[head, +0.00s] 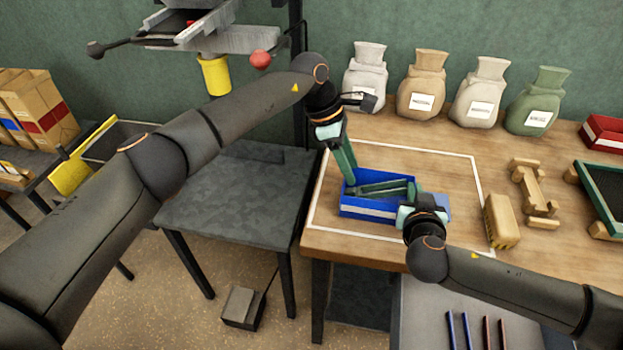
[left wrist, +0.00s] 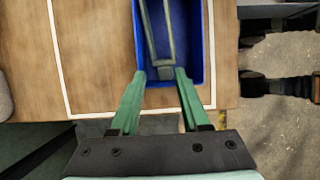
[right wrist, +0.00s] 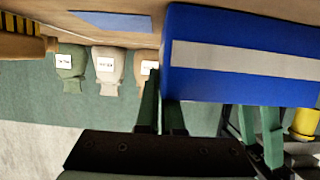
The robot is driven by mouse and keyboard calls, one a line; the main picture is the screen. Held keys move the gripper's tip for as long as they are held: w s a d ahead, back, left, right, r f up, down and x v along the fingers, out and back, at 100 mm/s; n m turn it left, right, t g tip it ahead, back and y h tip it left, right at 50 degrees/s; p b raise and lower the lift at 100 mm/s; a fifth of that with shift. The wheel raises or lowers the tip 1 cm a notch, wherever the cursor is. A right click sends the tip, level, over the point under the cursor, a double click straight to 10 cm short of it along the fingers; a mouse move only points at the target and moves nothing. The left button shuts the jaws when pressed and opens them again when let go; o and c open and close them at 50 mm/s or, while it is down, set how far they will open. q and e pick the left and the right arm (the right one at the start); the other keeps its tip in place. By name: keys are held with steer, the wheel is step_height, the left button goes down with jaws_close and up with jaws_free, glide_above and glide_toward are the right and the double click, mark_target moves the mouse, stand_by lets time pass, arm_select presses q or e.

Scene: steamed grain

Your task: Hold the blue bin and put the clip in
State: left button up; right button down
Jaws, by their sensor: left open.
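The blue bin (head: 372,211), with a white stripe on its front, stands near the table's front edge. My right gripper (head: 413,192) is at its right end. In the right wrist view its fingers (right wrist: 161,105) are close together, one on each side of the bin's end wall (right wrist: 240,80). The clip, a long green and grey two-armed piece (head: 385,188), lies inside the bin; it also shows in the left wrist view (left wrist: 158,40). My left gripper (head: 350,180) points down at the bin's left end. Its fingers (left wrist: 160,75) are open, spread around the clip's near end.
Several sacks (head: 420,85) stand along the back of the table. A light blue flat piece (head: 436,203) lies right of the bin. A tan block (head: 500,220), a wooden stand (head: 535,195) and a green-framed tray (head: 605,188) are further right. The white-outlined area behind the bin is clear.

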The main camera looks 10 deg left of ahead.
arm_select(q)
steer(key=shift+w+a+f, duration=0.1)
steer(key=shift+w+a, duration=0.05)
steer(key=shift+a, duration=0.1)
arm_select(e)
steer(key=shift+a, duration=0.2)
